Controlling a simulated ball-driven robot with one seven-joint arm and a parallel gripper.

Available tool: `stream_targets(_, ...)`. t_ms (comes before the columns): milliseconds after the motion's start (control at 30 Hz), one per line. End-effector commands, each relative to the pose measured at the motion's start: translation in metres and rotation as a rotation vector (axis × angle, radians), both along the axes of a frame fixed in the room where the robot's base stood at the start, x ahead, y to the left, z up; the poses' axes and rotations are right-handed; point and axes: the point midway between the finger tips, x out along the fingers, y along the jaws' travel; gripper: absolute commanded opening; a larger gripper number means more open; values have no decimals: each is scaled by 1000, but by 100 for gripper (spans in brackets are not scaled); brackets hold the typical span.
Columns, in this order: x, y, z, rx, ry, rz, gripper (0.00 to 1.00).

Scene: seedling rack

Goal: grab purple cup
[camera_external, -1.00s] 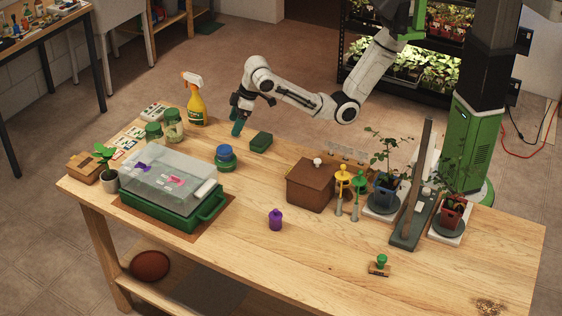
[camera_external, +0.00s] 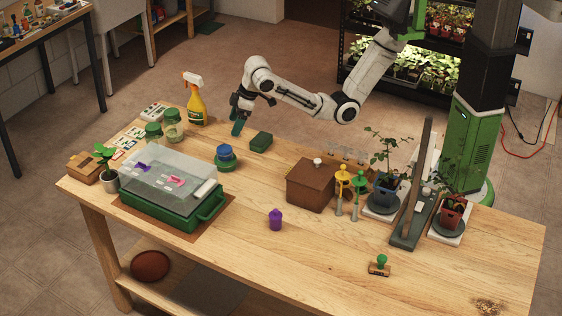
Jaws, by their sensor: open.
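The purple cup (camera_external: 275,220) stands upright on the wooden table (camera_external: 330,265), near the middle and towards the front edge. It is small, and nothing touches it. My gripper (camera_external: 237,128) is at the far side of the table, pointing down, above and behind the blue jar. It is open, with nothing seen between its fingers, and it is well apart from the purple cup.
A green lidded tray (camera_external: 172,205) stands left of the cup. A blue jar (camera_external: 226,156) and a green block (camera_external: 261,142) are near my gripper. A brown box (camera_external: 310,186) with yellow and green tools stands behind right of the cup. The front middle is clear.

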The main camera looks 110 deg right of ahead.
Motion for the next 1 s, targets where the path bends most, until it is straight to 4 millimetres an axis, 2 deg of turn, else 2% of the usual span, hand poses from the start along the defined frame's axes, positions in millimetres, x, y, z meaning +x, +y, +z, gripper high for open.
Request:
stream_targets(400,0,0,0,0,0,0,87)
stream_targets(600,0,0,0,0,0,0,70)
stream_targets(800,0,1,0,0,1,5,70)
stream_targets(867,2,8,-2,-1,5,38,70)
stream_targets(900,3,17,-4,-2,10,85,70)
stream_targets(967,6,39,-9,-5,23,197,70)
stream_targets(1000,9,58,-13,-7,33,297,70)
